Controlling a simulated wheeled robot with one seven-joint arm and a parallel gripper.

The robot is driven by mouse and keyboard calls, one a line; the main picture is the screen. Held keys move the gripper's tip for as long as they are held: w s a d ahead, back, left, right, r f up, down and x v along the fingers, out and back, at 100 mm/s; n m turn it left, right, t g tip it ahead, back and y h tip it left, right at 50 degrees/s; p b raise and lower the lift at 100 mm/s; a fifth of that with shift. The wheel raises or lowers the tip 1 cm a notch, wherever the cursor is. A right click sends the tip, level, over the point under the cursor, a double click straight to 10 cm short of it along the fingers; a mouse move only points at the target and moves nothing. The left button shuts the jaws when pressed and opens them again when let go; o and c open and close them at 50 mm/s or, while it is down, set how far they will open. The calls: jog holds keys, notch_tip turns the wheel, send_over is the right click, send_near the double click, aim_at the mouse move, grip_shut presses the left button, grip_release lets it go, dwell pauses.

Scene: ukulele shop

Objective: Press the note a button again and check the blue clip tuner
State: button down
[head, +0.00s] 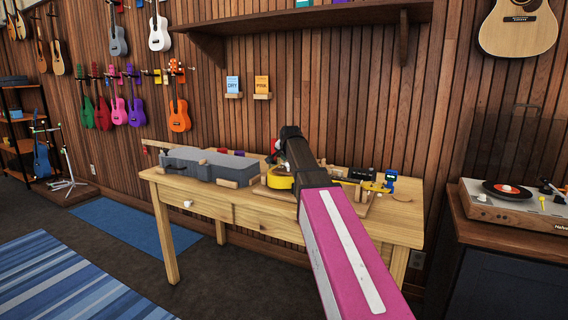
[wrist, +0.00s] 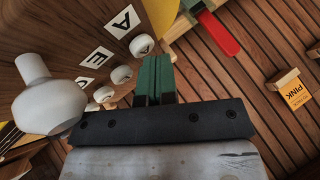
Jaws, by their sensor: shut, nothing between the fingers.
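In the wrist view the note A button (wrist: 141,45) is a white round knob beside the card marked A (wrist: 123,22). My gripper (wrist: 156,60) has its green fingers shut together, with the tips close beside that button; I cannot tell whether they touch it. In the head view my dark gripper body (head: 291,138) is over the back of the workbench, and my arm hides part of the bench. The blue clip tuner (head: 390,179) stands upright at the right end of the bench, near a yellow ukulele's head; its display is too small to read.
More white buttons (wrist: 121,75) line up beside the card marked E (wrist: 97,57). A white knobbed object (wrist: 48,98) is close on the left. A grey case (head: 208,167) lies on the workbench (head: 240,205). A turntable (head: 510,200) stands to the right.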

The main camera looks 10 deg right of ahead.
jog(key=shift+r, duration=0.1)
dwell(0.4)
jog(key=shift+r, duration=0.75)
jog(key=shift+r, duration=0.1)
jog(key=shift+r, duration=2.45)
